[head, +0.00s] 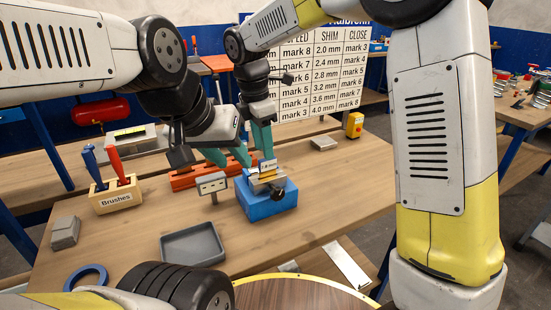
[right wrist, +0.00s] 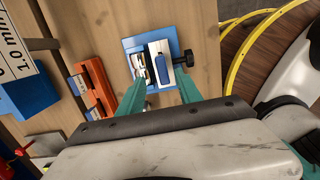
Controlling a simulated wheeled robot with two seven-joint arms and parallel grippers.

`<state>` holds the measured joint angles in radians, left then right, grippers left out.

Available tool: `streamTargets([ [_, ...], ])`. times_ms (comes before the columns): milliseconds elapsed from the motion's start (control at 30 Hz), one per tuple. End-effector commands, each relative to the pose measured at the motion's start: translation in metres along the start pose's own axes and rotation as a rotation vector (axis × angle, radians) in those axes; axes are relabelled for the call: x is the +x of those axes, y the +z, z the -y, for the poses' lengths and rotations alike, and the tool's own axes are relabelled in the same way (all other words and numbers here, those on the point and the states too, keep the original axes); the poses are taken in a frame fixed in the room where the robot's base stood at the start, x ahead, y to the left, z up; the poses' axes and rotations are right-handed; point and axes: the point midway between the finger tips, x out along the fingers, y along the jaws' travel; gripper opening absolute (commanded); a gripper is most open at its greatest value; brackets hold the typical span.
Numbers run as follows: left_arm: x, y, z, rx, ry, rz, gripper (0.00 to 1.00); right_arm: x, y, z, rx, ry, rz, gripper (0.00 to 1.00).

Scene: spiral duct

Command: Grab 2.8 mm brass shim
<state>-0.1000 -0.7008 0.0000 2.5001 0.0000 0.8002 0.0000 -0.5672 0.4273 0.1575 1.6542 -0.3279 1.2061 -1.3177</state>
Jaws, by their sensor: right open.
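A blue block fixture (head: 268,203) with a dark knob stands on the wooden bench, and a brass-coloured strip (head: 268,178) lies across its top. The fixture also shows in the right wrist view (right wrist: 128,43), with pale pieces and a dark blue pad in its top; no thickness marking on a shim is legible.
A brush holder (head: 117,194), a grey tray (head: 192,244) and a blue ring (head: 87,277) are to the left. A chart (head: 325,72) stands behind.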

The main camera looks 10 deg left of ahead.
Motion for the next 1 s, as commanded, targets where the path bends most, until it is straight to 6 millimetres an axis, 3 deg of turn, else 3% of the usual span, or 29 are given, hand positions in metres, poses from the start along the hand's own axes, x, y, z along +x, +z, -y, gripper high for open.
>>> streamTargets([
  [300,0.000,0.000,0.000,0.000,0.000,0.000,0.36,0.044,0.003,0.005,0.001,-0.002,0.000,0.42],
  [600,0.000,0.000,0.000,0.000,0.000,0.001,0.36,0.049,0.004,0.005,0.003,0.001,0.000,0.42],
  [833,0.000,0.000,0.000,0.000,0.000,0.001,0.36,0.049,0.004,0.005,0.003,0.000,0.000,0.00],
  [1000,0.000,0.000,0.000,0.000,0.000,0.001,0.36,0.049,0.004,0.005,0.003,0.001,0.000,0.00],
])
